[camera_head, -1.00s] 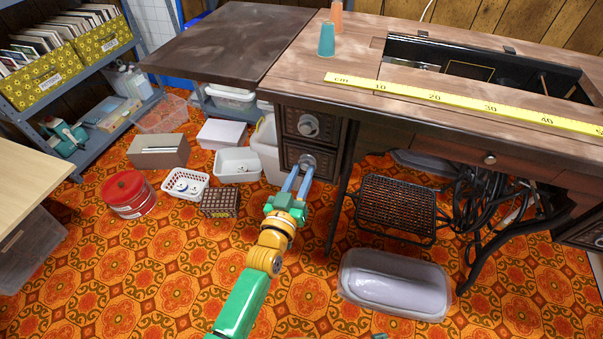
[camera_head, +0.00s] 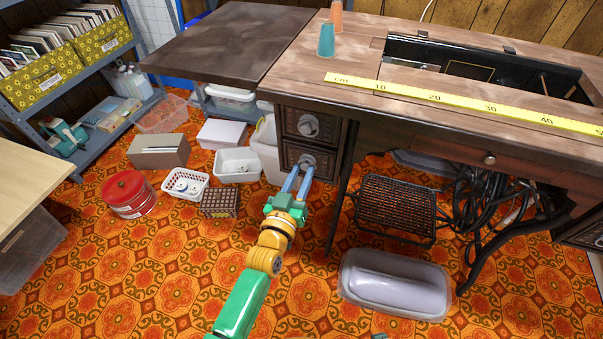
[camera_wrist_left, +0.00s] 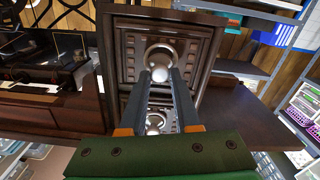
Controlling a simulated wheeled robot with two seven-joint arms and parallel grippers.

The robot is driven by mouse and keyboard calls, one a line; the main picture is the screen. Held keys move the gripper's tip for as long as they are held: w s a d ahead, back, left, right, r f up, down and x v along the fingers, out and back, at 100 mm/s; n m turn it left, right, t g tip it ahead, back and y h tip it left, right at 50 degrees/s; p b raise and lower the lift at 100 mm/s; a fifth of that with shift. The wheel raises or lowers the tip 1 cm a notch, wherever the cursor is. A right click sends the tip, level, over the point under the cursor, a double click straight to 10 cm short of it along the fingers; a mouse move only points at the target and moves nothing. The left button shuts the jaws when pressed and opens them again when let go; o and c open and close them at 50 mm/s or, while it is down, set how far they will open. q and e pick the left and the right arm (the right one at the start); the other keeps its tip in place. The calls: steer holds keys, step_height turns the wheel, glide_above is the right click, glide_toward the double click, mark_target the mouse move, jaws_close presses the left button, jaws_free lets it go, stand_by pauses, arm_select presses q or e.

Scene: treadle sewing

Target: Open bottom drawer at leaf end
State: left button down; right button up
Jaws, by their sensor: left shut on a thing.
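The bottom drawer (camera_head: 291,157) is at the leaf end of the sewing table, below the top drawer (camera_head: 291,121). Both have dark, ornate fronts and round metal knobs. My left gripper (camera_head: 303,170) is shut on the bottom drawer's knob (camera_head: 308,161), its blue fingers either side of it. In the left wrist view, the fingertips (camera_wrist_left: 160,73) meet the large knob (camera_wrist_left: 160,56) on a carved front (camera_wrist_left: 128,48). Another knob (camera_wrist_left: 155,123) shows between the fingers. I cannot tell whether the bottom drawer stands out from the cabinet.
The brown leaf (camera_head: 230,40) extends left of the table. White bins (camera_head: 237,165), a brown crate (camera_head: 220,203) and a red tin (camera_head: 128,194) stand on the floor left of the drawers. The treadle (camera_head: 396,208) and a machine cover (camera_head: 394,284) are right. Floor in front is clear.

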arm_select(q)
steer(key=shift+s+a, duration=0.1)
steer(key=shift+s, duration=0.15)
steer(key=p+v, duration=0.8)
steer(key=v, duration=1.3)
steer(key=shift+p, duration=0.3)
arm_select(e)
steer(key=s+d+r, duration=0.2)
steer(key=s+r, duration=0.2)
steer(key=s, duration=0.2)
steer(key=shift+s+r, duration=0.25)
steer(key=shift+r, duration=0.1)
arm_select(q)
steer(key=c, duration=0.6)
jaws_free()
steer(key=shift+r, duration=0.1)
arm_select(e)
steer(key=shift+s, duration=0.1)
